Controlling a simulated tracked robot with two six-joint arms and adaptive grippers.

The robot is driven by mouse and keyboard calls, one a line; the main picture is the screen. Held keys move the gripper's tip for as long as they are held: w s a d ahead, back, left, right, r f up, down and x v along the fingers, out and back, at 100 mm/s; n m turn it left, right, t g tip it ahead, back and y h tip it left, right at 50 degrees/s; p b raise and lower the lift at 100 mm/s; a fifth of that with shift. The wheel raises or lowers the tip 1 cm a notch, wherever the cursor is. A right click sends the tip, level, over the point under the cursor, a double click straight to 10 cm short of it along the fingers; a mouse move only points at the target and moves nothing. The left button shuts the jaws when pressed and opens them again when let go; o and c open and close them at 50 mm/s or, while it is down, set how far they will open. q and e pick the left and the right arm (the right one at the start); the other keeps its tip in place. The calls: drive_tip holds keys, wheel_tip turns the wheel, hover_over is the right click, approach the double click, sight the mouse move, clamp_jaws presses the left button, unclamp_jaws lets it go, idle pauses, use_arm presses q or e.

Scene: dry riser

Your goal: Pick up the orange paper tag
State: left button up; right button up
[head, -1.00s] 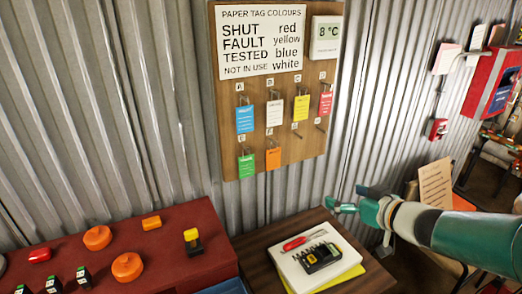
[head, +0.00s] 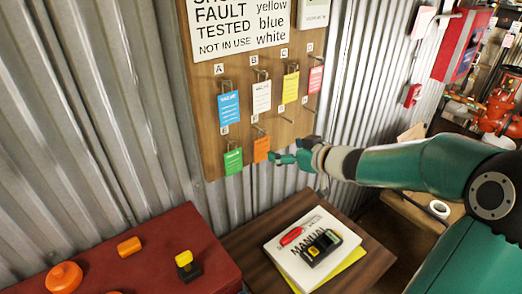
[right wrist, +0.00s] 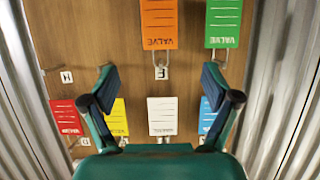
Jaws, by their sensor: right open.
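The orange paper tag (head: 261,149) hangs from a hook in the lower row of the wooden board, right of the green tag (head: 233,161). My right gripper (head: 287,157) is open and empty just right of the orange tag in the head view. In the right wrist view the orange tag (right wrist: 159,25) shows upside down at the top middle. The open fingers of the right gripper (right wrist: 158,80) stand below it in that picture, apart from it, with the white tag (right wrist: 162,116) seen between them. My left gripper is out of view.
Blue (head: 229,108), white, yellow (head: 290,88) and red (head: 316,80) tags hang in the row above. A book (head: 283,250) with tools lies on a small table below. A red bench top (head: 120,260) stands at lower left. Corrugated wall flanks the board.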

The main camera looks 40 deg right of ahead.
sight(262, 142)
drive_tip(key=x, duration=0.6)
drive_tip(key=shift+w+a+f+b, duration=0.1)
drive_tip(key=shift+f+b, duration=0.05)
drive_tip(key=shift+b, duration=0.25)
drive_tip(key=shift+r+x, duration=0.15)
drive_tip(key=shift+x, duration=1.2)
drive_tip(key=shift+r+x, duration=0.1)
drive_tip(key=shift+x, duration=1.3)
drive_tip(key=c, duration=0.9)
